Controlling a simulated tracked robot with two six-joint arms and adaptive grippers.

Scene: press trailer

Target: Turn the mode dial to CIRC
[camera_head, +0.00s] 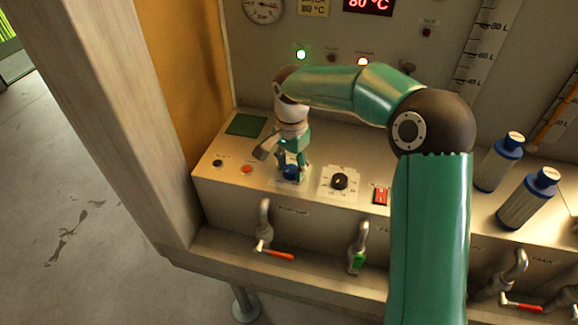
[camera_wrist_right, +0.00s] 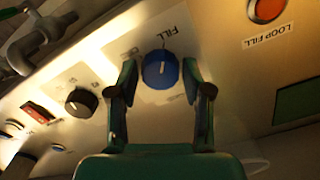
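The blue mode dial (camera_head: 290,173) sits on the sloping console panel, and it also shows in the right wrist view (camera_wrist_right: 160,70) with a white pointer line and the word FILL beside it. The pointer line is directed roughly at FILL. The CIRC label cannot be read. My right gripper (camera_wrist_right: 161,74) is open, with one finger on each side of the dial and a visible gap on both sides. In the head view my right gripper (camera_head: 290,163) comes down over the dial and partly hides it. My left gripper is not in view.
A black knob (camera_head: 340,181) and a red switch (camera_head: 381,196) are right of the dial. A red button (camera_head: 247,169), a black button (camera_head: 217,163) and a green pad (camera_head: 246,125) are left. Blue-capped bottles (camera_head: 497,162) stand at right; valves with handles (camera_head: 264,225) line the front.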

